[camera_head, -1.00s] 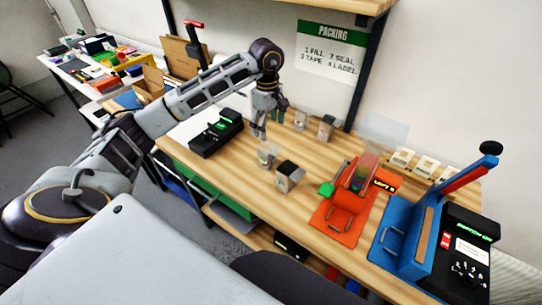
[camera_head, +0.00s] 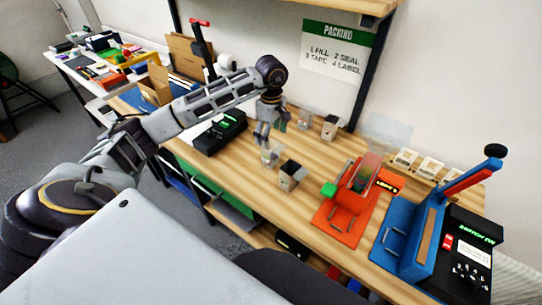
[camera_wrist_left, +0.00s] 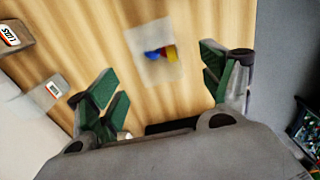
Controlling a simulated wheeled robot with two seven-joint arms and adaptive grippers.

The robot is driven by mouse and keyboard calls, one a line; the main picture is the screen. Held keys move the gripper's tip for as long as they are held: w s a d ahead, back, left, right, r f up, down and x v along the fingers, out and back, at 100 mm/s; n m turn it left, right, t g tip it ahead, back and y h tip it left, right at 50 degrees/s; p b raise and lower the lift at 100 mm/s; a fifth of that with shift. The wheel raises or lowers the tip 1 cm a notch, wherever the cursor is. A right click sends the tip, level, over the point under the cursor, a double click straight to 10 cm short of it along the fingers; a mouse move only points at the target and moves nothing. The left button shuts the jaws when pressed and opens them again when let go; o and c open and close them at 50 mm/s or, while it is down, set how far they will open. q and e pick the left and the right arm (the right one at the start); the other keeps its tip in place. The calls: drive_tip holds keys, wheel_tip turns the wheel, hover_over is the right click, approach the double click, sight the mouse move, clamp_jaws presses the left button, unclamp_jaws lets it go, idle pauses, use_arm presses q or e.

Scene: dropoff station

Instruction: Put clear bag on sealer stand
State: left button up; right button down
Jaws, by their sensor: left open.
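A small clear bag (camera_head: 270,155) is on the wooden bench, just below my left gripper (camera_head: 270,136) in the head view. In the left wrist view the clear bag (camera_wrist_left: 147,66) shows blue, yellow and red pieces inside. My left gripper (camera_wrist_left: 157,88) is open there, with green-padded fingers; the bag appears beyond and between the fingertips, and I see no grip on it. An orange stand (camera_head: 339,224) and a blue stand (camera_head: 401,240) with a raised red lever are at the right of the bench; which one is the sealer stand I cannot tell. My right gripper is not in view.
An open-topped box (camera_head: 291,176) stands right beside the bag. A black device (camera_head: 220,134) is to its left, and small packets (camera_head: 329,128) stand behind. A shelf post (camera_head: 366,75) rises at the back. Bare wood lies between the box and the orange stand.

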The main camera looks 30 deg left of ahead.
sight(271, 145)
use_arm(q)
wheel_tip(271, 145, down, 3)
drive_tip(key=shift+f, duration=0.45)
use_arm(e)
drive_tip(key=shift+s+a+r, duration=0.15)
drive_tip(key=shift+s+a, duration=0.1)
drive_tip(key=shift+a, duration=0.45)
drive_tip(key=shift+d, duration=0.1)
